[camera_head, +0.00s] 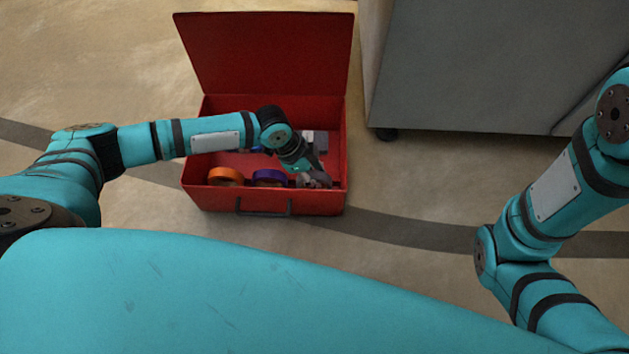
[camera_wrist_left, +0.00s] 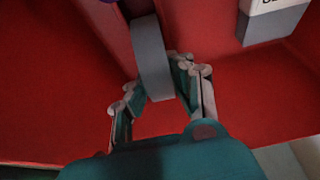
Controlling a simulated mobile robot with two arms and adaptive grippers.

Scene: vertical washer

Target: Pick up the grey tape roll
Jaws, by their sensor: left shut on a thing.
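The grey tape roll (camera_wrist_left: 152,58) shows edge-on in the left wrist view, between the fingers of my left gripper (camera_wrist_left: 158,90). The fingers are shut on it, one on each side. In the head view my left gripper (camera_head: 316,181) reaches down into the right front part of the open red toolbox (camera_head: 215,201). There the gripper and wrist hide most of the grey roll. The roll appears low inside the box; I cannot tell whether it touches the floor of the box. My right gripper is out of view.
An orange tape roll (camera_head: 226,176) and a purple tape roll (camera_head: 270,177) stand left of my gripper along the front wall. A white labelled item (camera_wrist_left: 268,18) lies in the box. The lid is raised behind. A grey cabinet (camera_head: 490,70) stands at right.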

